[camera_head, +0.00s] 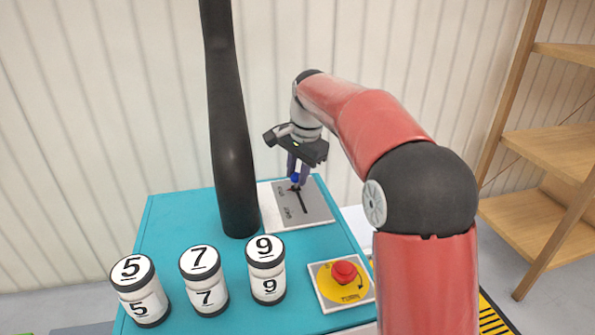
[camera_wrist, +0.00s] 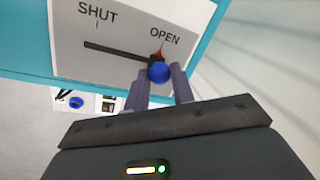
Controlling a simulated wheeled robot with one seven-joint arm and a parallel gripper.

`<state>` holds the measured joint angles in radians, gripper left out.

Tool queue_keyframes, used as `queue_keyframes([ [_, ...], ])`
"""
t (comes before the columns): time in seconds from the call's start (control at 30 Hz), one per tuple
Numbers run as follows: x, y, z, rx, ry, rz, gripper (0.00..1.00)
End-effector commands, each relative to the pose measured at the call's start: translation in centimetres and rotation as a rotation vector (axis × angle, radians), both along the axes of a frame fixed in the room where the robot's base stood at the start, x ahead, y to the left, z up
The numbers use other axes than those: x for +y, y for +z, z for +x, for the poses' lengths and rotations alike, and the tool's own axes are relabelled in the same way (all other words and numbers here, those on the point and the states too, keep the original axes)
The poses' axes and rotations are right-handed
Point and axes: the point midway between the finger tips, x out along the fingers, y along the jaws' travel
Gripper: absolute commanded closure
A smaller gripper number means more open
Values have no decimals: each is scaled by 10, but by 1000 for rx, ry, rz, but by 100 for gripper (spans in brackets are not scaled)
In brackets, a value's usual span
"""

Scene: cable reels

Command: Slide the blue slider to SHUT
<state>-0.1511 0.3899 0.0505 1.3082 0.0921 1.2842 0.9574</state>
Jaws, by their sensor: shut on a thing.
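The blue slider (camera_wrist: 159,73) has a round blue knob and stands at the OPEN end of a dark slot (camera_wrist: 110,51) in a grey panel (camera_wrist: 75,25). The word SHUT is printed by the slot's other end. In the head view the panel (camera_head: 313,208) lies on the teal table, and the blue knob (camera_head: 295,178) shows at the slot's far end. My gripper (camera_wrist: 160,88) has its two fingers on either side of the knob and is shut on it. It also shows from above in the head view (camera_head: 298,174).
Three white canisters numbered 5 (camera_head: 140,290), 7 (camera_head: 204,280) and 9 (camera_head: 267,268) stand at the front of the teal table (camera_head: 175,220). A red button (camera_head: 344,272) on a yellow plate is at the front right. A wooden shelf (camera_head: 550,135) stands at the right.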

Motion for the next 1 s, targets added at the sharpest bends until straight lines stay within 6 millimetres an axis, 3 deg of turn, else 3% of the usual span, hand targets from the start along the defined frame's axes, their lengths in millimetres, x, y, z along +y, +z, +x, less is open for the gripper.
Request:
queue_keyframes([
  [0.17,-1,-1,-5,-1,0,0,100],
  [0.5,-14,-1,-68,-2,-3,1,100],
  [0.6,-16,-1,-78,-1,-3,0,100],
  [0.97,-17,0,-84,6,-1,-1,100],
  [1.0,-18,0,-84,7,-1,-2,71],
])
